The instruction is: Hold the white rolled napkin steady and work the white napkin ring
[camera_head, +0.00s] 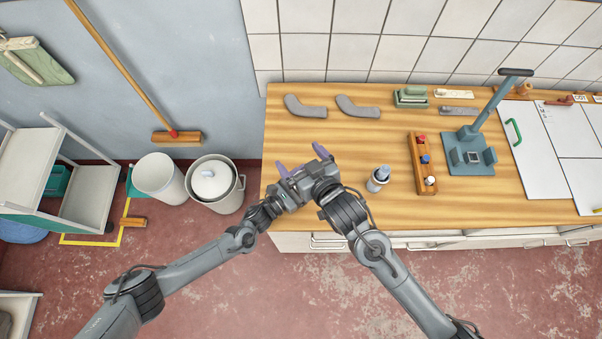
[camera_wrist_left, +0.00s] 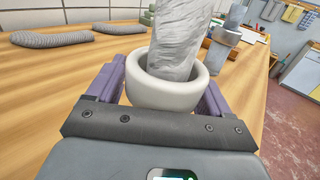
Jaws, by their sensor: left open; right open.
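In the left wrist view, the white rolled napkin (camera_wrist_left: 176,42) rises out of the white napkin ring (camera_wrist_left: 168,92), leaning slightly. The ring sits around its lower visible part, with a gap at the rim. My left gripper (camera_wrist_left: 160,88) is open, with a purple finger on each side of the ring; whether they touch it is unclear. In the head view, my left gripper (camera_head: 283,171) and right gripper (camera_head: 320,153) are close together over the counter's left end. My right gripper is open. The grippers hide this napkin and ring there.
Another rolled napkin in a ring (camera_head: 378,178) stands to the right. Two grey curved pieces (camera_head: 306,107) (camera_head: 357,107) lie behind. A wooden block with coloured knobs (camera_head: 422,163) and a teal lever press (camera_head: 470,152) stand farther right. The counter's front edge is close.

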